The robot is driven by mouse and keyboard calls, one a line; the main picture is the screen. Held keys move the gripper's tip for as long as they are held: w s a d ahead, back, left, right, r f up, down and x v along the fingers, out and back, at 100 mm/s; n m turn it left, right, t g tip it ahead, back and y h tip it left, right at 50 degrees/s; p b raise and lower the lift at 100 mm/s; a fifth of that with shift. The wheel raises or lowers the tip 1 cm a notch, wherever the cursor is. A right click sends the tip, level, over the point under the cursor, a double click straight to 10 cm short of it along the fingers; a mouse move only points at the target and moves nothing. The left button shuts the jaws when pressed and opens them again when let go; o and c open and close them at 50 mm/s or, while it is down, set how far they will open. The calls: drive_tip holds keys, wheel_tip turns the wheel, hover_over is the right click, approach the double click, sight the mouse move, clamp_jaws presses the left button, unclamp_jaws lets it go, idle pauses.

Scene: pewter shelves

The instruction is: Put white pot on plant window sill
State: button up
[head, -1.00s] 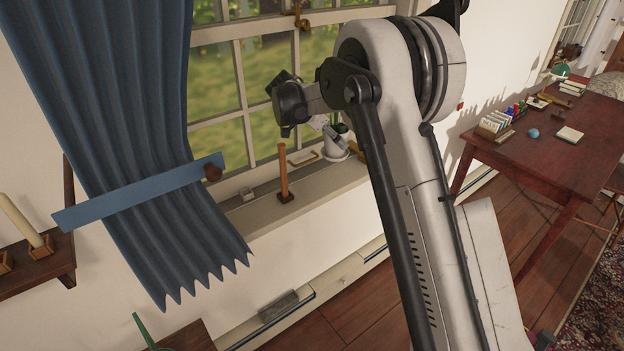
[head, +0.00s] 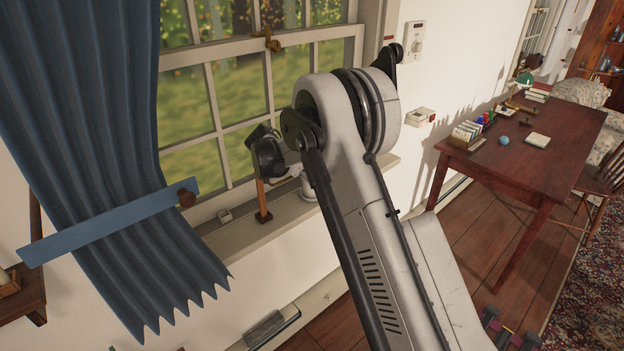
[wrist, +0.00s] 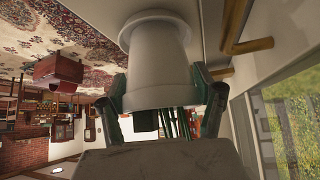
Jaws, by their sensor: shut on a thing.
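The white pot (wrist: 157,62) fills the upper middle of the wrist view. The dark green fingers of my gripper (wrist: 165,99) are on either side of its body, shut on it. In the head view the white pot (head: 309,187) shows only in part, beside my arm at the right part of the window sill (head: 238,236). I cannot tell whether the pot's base touches the sill.
A blue curtain (head: 100,130) hangs at the left. Window glass (wrist: 290,120) is close at the wrist view's right. A wooden desk (head: 545,150) stands far right.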

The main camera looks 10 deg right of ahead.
drive_tip(key=o, duration=1.9)
